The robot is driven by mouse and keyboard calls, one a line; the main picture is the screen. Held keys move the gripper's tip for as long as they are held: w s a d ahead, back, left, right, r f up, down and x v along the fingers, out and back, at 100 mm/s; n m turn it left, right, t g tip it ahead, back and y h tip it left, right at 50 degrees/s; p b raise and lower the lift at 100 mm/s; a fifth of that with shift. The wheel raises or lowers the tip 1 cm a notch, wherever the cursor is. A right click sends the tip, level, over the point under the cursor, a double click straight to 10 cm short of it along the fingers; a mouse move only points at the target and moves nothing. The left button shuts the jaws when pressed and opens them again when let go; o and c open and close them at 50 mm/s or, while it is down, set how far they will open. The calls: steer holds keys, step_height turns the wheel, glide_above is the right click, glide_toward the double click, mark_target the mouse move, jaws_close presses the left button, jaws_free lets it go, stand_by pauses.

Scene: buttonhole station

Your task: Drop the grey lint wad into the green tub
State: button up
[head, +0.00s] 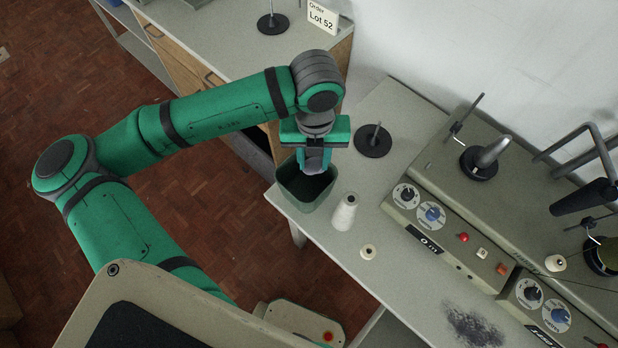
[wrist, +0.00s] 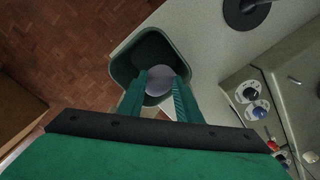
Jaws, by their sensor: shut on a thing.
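The green tub (head: 295,192) stands at the near left corner of the grey worktop. My gripper (head: 314,165) is above the tub's opening, pointing down. In the wrist view the two green fingers of my gripper (wrist: 161,82) are shut on the rounded grey lint wad (wrist: 159,80). The dark inside of the tub (wrist: 122,68) shows behind the wad.
A white thread cone (head: 344,213) stands close right of the tub, with a small spool (head: 368,252) nearer. A black-based spindle (head: 373,141) stands behind. Machines with dials (head: 432,215) fill the right. Dark fuzz (head: 474,326) lies on the worktop. Floor lies left.

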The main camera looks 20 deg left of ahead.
steer(key=shift+f, duration=1.05)
steer(key=o, duration=1.1)
step_height(320, 180, up, 11)
steer(key=shift+f, duration=0.1)
